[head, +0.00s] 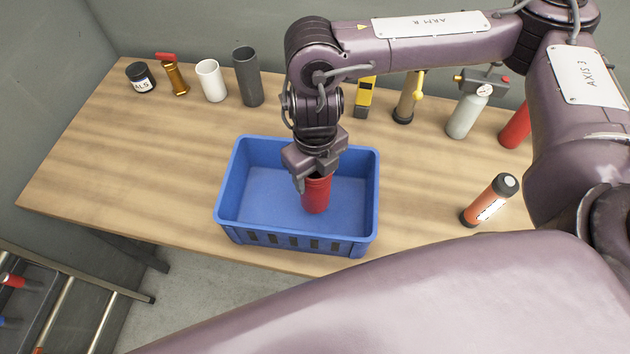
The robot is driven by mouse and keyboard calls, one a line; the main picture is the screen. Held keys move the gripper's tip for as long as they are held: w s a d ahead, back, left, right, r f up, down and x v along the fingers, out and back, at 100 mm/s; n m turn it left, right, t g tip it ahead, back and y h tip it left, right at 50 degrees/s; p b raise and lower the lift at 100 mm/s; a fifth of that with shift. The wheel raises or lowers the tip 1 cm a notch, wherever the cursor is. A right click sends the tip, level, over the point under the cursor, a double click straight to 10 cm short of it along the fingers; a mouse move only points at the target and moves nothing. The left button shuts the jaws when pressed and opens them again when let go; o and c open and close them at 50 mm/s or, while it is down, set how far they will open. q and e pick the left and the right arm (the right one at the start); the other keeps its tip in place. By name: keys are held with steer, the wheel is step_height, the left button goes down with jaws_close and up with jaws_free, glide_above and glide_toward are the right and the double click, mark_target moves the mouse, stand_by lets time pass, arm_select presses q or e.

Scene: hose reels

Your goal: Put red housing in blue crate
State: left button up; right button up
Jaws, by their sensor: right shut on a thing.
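The red housing (316,196) is an upright red cylinder in the head view, inside the outline of the blue crate (229,190). My right gripper (316,176) points down and is shut on the upper part of the red housing. The gripper covers the housing's top. I cannot tell whether the housing's lower end touches the crate floor or hangs a little above it. The crate stands on the wooden table near its front edge and shows nothing else inside. My left gripper is not in view.
On the wooden table (120,185), a black-lidded jar (140,78), brass valve (174,76), white cup (211,80) and dark grey cylinder (248,77) line the back left. The table left of the crate is clear.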

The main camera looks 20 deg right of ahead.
steer(key=shift+f, duration=2.1)
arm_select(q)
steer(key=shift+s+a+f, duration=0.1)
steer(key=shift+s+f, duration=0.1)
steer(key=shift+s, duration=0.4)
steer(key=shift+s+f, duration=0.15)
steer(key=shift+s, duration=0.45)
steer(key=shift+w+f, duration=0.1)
arm_select(e)
steer(key=o, duration=1)
steer(key=shift+f+b, duration=0.1)
steer(key=shift+b, duration=0.2)
steer(key=o, duration=0.4)
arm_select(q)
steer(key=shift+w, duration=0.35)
